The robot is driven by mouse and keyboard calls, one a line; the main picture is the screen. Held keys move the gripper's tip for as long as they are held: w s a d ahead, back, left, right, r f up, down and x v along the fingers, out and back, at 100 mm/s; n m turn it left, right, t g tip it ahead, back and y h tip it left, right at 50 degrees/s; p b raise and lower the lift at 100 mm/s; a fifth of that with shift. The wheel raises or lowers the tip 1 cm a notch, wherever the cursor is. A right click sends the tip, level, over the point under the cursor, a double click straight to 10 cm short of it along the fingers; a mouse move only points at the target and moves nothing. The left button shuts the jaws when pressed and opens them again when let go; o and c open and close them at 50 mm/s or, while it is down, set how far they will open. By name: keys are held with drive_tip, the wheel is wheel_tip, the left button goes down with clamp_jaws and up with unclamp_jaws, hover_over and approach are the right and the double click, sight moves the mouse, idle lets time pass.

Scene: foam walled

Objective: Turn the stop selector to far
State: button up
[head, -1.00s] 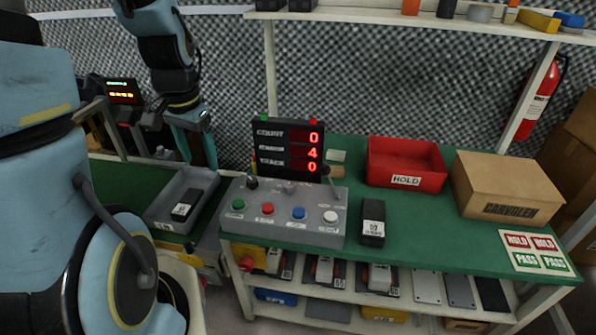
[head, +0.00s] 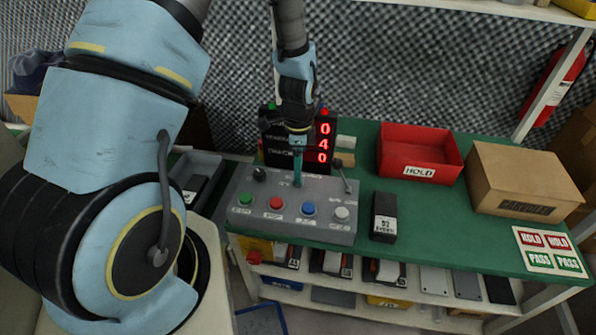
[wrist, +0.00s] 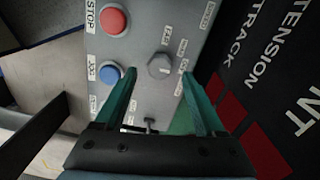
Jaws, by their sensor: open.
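The grey control panel (head: 255,215) stands on the green bench. My gripper (head: 297,184) points down over the panel's middle. In the wrist view my gripper (wrist: 159,73) is open, its two green fingers on either side of the knob. The knob lies between the fingertips; whether they touch it I cannot tell. In the head view the fingers hide this knob.
Red (head: 275,203) and blue (head: 308,208) buttons line the panel's front. A black knob (head: 259,174) is at its left, a thin lever (head: 344,178) at its right. The counter display (head: 325,143) stands close behind. A black block (head: 384,216) lies right of the panel.

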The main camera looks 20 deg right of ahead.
drive_tip(key=shift+f, duration=1.5)
clamp_jaws()
